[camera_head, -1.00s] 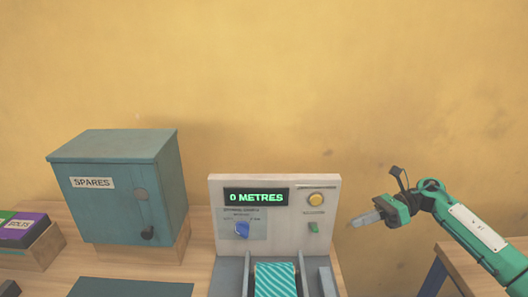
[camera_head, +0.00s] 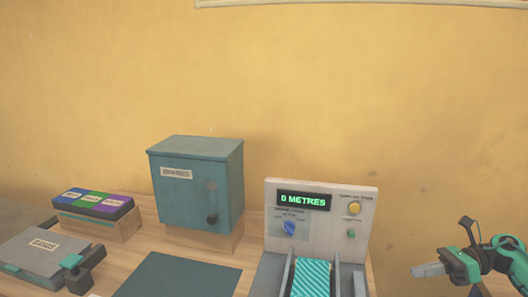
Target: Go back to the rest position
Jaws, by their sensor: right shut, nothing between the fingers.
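My right gripper (camera_head: 432,269) is shut and empty at the lower right, pointing left. It is in the air, to the right of the press machine (camera_head: 327,232) and apart from it. The machine's panel has a display reading "0 METRES" (camera_head: 303,200), a yellow button (camera_head: 354,208), a blue knob (camera_head: 289,228) and a small green switch (camera_head: 351,233). A teal striped strip (camera_head: 311,278) lies in the channel below the panel. My left gripper is not in view.
A closed teal cabinet (camera_head: 195,190) stands on a wooden block left of the machine. A block with coloured labelled pads (camera_head: 92,204) and a grey labelled case (camera_head: 42,253) are further left. A dark mat (camera_head: 178,277) lies in front of the cabinet.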

